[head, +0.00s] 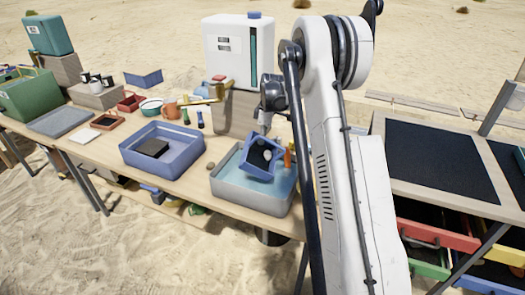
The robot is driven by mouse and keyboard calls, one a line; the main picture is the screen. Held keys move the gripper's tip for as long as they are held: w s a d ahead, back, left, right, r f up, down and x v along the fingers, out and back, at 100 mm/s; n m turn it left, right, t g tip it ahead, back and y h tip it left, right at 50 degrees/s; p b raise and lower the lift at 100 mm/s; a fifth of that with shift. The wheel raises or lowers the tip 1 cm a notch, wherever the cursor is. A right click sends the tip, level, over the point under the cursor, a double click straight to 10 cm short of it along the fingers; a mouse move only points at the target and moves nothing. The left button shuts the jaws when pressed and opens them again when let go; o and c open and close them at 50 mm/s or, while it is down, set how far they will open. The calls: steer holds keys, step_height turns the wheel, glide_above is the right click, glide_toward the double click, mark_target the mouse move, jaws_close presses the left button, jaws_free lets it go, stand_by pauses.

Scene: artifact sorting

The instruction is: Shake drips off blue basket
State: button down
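The blue basket (261,176) is tilted, with its dark inside facing the camera. It is over the grey basin (229,191), which holds bluish water. My gripper (264,128) is at the basket's upper rim and appears shut on it; the fingertips are small and partly hidden. Whether the basket's lower edge touches the water or is just above it, I cannot tell. No separate drips can be made out.
A white water container (230,50) stands behind on a block. An orange object (288,157) is close by the basket's right side. A dark-topped table (440,158) is at right.

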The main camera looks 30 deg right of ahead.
steer(key=s+d+b, duration=0.2)
steer(key=s, duration=0.1)
steer(key=shift+s+d, duration=0.15)
steer(key=shift+d, duration=0.1)
steer(key=w+a, duration=0.4)
steer(key=w, duration=0.2)
steer(key=s+d, duration=0.1)
steer(key=s, duration=0.1)
steer(key=s+d+b, duration=0.1)
steer(key=s, duration=0.1)
steer(key=s+d, duration=0.2)
steer(key=shift+b, duration=0.35)
steer(key=w+a, duration=0.4)
steer(key=w, duration=0.2)
steer(key=s+d, duration=0.1)
steer(key=s, duration=0.1)
steer(key=s+d+b, duration=0.1)
steer(key=s, duration=0.1)
steer(key=s+d, duration=0.2)
steer(key=w+a, duration=0.4)
steer(key=w, duration=0.2)
steer(key=s+d, duration=0.1)
steer(key=s+d+b, duration=0.1)
steer(key=s, duration=0.1)
steer(key=s+d, duration=0.1)
steer(key=s, duration=0.1)
steer(key=shift+s+d, duration=0.25)
steer(key=shift+d, duration=0.05)
steer(key=shift+s+d+b, duration=0.2)
steer(key=shift+s+b, duration=0.1)
